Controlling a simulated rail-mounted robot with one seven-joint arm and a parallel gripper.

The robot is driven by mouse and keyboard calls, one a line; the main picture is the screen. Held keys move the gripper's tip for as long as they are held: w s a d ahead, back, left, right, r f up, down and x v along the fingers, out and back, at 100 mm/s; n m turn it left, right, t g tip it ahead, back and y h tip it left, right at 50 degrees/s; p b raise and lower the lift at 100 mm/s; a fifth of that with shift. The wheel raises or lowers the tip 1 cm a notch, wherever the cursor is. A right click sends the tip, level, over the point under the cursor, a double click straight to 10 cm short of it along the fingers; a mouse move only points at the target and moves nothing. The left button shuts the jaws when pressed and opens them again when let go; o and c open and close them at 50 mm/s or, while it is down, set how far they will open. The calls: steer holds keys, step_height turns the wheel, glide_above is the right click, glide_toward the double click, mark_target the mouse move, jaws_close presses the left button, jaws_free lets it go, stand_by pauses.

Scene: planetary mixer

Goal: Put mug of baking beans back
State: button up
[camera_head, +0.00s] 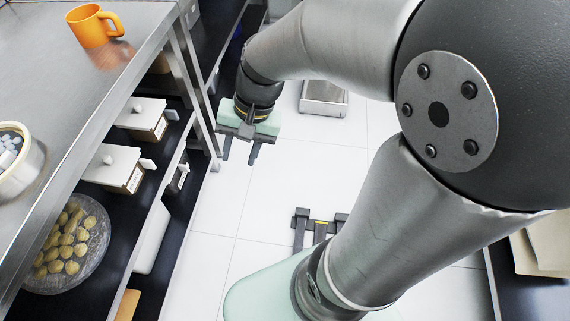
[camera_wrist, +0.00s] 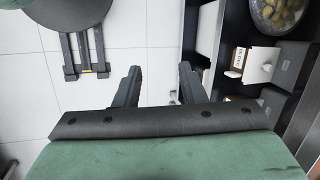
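A cream round vessel (camera_head: 22,168) holding pale blue-white pebble-like pieces stands on the steel worktop at the left edge, partly cut off. It could be the mug of baking beans, but no handle shows. An orange mug (camera_head: 90,27) stands upright farther back on the worktop; its contents cannot be made out. My gripper (camera_head: 240,152) hangs over the floor to the right of the worktop, apart from both. In the wrist view my gripper (camera_wrist: 157,85) is open, with nothing between its fingers. Neither vessel shows in the wrist view.
The steel worktop (camera_head: 55,75) has bare room between the two vessels. Shelves below hold white-lidded boxes (camera_head: 140,115) and a clear bowl of round yellowish items (camera_head: 70,245), also in the wrist view (camera_wrist: 277,14). White tiled floor (camera_head: 265,190) is open under my gripper.

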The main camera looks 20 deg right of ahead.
steer(key=s+d+f+n+h, duration=0.1)
steer(key=s+d+n+h, duration=0.3)
steer(key=s+d+n, duration=0.1)
steer(key=shift+s+d+f, duration=0.4)
steer(key=shift+s+d, duration=0.5)
steer(key=shift+s, duration=0.1)
